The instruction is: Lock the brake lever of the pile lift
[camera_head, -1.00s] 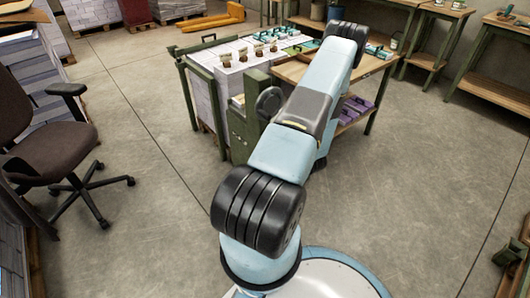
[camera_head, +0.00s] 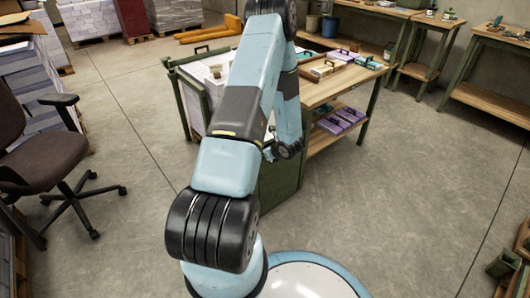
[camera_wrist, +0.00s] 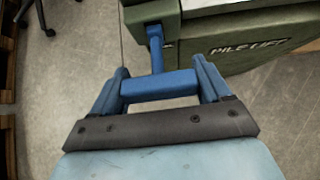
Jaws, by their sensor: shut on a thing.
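The pile lift (camera_head: 280,192) stands left of the bench in the head view, partly hidden by my arm. In the wrist view its green housing (camera_wrist: 235,35) carries the words "PILE LIFT". The blue brake lever (camera_wrist: 156,45) comes out of the housing and ends in a blue crossbar (camera_wrist: 160,86). My gripper (camera_wrist: 160,76) is shut on this crossbar, with one blue finger at each end of it. The fingers are hidden in the head view. I cannot tell from these frames whether the lever is locked.
A wooden workbench (camera_head: 322,92) with boxes and purple items adjoins the lift on the right. An office chair (camera_head: 45,160) stands at the left, and a yellow pallet truck (camera_head: 210,30) at the back. The floor (camera_head: 400,190) at the right is open.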

